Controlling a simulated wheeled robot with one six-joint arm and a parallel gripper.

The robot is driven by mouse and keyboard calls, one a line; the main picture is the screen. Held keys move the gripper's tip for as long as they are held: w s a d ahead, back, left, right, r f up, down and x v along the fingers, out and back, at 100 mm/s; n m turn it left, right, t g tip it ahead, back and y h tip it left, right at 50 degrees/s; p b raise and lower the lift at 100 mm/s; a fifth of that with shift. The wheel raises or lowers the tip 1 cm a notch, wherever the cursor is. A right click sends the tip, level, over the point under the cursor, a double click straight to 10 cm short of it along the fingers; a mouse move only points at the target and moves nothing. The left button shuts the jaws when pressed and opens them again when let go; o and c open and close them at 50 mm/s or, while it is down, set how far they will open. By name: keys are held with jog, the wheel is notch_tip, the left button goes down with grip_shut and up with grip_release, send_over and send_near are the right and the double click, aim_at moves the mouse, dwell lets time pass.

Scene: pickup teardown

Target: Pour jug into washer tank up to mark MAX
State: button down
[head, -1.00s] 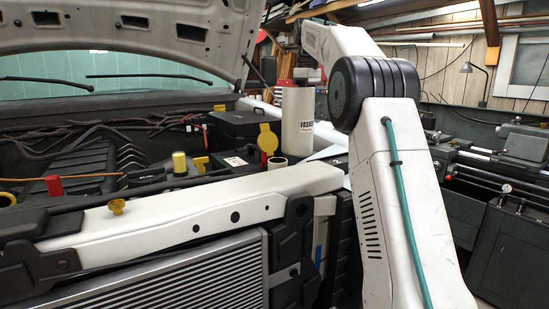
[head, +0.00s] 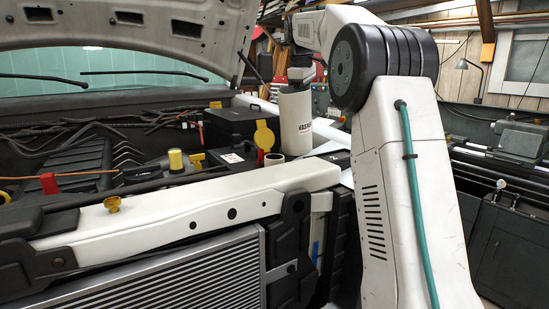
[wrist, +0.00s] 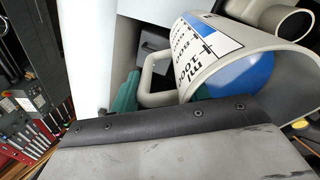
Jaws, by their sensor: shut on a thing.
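The wrist view looks into the jug (wrist: 198,65), which has a millilitre scale and blue liquid inside. My gripper (wrist: 152,92), with teal pads, is shut at the jug's handle (wrist: 152,70), partly hidden by the dark wrist edge. A pale round opening, seemingly the neck (wrist: 293,22), lies beside the jug. I cannot see the MAX mark.
A black box (head: 229,124) stands left of the jug. The pale front crossbeam (head: 190,205) and radiator (head: 170,275) are nearer. The raised hood (head: 120,25) hangs above. A yellow cap (head: 176,160) and hoses lie farther left.

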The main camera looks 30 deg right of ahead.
aim_at(299, 118)
jog(key=shift+s+a+r+t+h, duration=0.25)
jog(key=shift+a+h, duration=0.1)
jog(key=shift+h, duration=0.1)
jog(key=shift+s+a+r+t+h, duration=0.15)
jog(key=shift+a+t+h, duration=0.15)
jog(key=shift+h, duration=0.15)
jog(key=shift+s+a+r+t+h, duration=0.35)
jog(key=shift+a+r+h, duration=0.15)
jog(key=shift+r+h, duration=0.15)
jog(key=shift+s+a+r+t+h, duration=0.2)
jog(key=shift+s+a+t+h, duration=0.1)
jog(key=shift+a+h, duration=0.2)
jog(key=shift+a, duration=0.1)
jog(key=shift+s+a+t+h, duration=0.15)
jog(key=shift+a+t+h, duration=0.15)
jog(key=shift+h, duration=0.25)
jog(key=shift+s+a+r+t+h+p, duration=0.1)
jog(key=shift+s+a+t+h+p, duration=0.1)
jog(key=shift+a+t+h, duration=0.3)
jog(key=shift+s+a+t+h+p, duration=0.1)
jog(key=shift+s+t+h+p, duration=0.1)
jog(key=shift+h, duration=0.5)
jog(key=shift+s+a+r+t+h+p, duration=0.1)
jog(key=shift+s+a+t+h+p, duration=0.15)
jog(key=shift+h, duration=0.35)
dwell(3.5)
